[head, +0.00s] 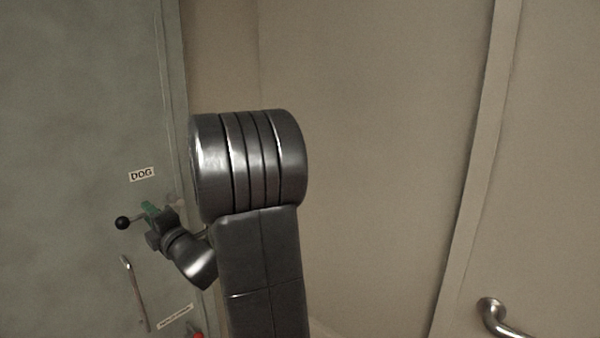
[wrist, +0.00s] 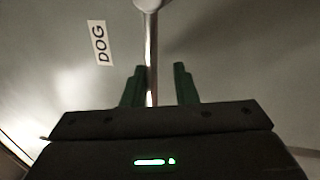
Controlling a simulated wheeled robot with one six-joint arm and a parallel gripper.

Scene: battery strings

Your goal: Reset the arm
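My arm rises in the middle of the head view and bends down to my gripper (head: 150,209) at the grey-green door panel (head: 80,90). In the wrist view the two green fingers of my gripper (wrist: 159,86) stand apart. A metal lever bar (wrist: 151,50) runs between them, close to the left finger, with a clear gap to the right finger. Whether it touches the left finger I cannot tell. In the head view the lever's black ball knob (head: 122,223) sticks out left of the gripper. A "DOG" label (head: 142,174) is above it.
A second metal handle (head: 134,292) hangs lower on the panel, near a small label (head: 175,317) and a red part (head: 197,334). A curved metal grab rail (head: 495,313) is at lower right. The beige wall (head: 380,130) right of my arm is bare.

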